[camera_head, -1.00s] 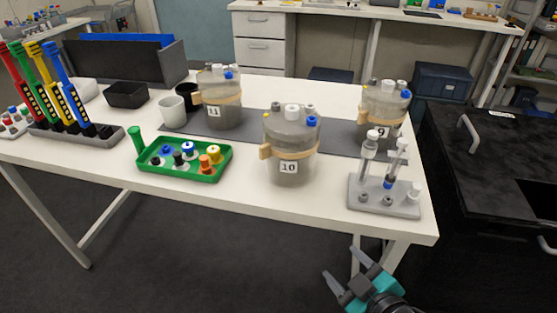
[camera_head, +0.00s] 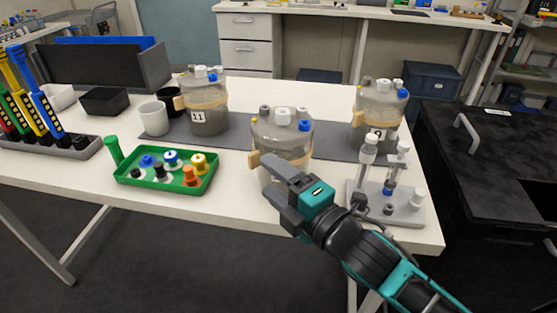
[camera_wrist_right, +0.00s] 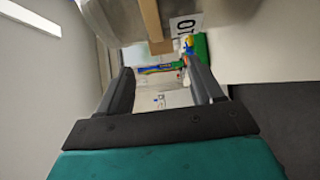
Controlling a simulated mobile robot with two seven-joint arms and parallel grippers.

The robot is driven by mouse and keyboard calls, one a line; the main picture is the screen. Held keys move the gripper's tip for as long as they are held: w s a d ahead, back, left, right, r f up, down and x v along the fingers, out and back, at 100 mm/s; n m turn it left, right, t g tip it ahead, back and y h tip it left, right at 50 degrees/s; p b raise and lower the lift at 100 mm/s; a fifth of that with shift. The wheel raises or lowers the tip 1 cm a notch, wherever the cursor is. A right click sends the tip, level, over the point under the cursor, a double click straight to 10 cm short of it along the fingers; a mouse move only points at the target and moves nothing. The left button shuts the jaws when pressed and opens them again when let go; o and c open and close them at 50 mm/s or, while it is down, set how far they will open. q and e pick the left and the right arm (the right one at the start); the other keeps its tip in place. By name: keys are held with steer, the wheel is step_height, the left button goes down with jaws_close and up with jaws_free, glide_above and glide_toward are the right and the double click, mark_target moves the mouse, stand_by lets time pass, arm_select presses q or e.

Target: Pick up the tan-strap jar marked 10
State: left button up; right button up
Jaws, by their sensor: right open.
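The jar marked 10 (camera_head: 284,140) stands upright on the white table near its front edge. It is grey and translucent, with a tan strap and white, blue and grey caps. My right gripper (camera_head: 270,178) is in front of it, overlapping its lower front and hiding the label in the head view. In the right wrist view the jar's tan strap (camera_wrist_right: 151,22) and the 10 label (camera_wrist_right: 186,25) show at the top, beyond the open fingers (camera_wrist_right: 160,85). Nothing is between the fingers. Whether a finger touches the jar I cannot tell. My left gripper is out of view.
Jar 11 (camera_head: 207,105) stands behind left and jar 9 (camera_head: 378,105) behind right, both on a grey mat (camera_head: 330,140). A green tray (camera_head: 140,183) with small parts lies left. A grey stand with syringe-like pieces (camera_head: 412,212) is close on the right of my arm.

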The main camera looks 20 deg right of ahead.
mark_target(253, 163)
steer(key=x, duration=0.9)
steer(key=shift+f, duration=0.15)
steer(key=c, duration=1.2)
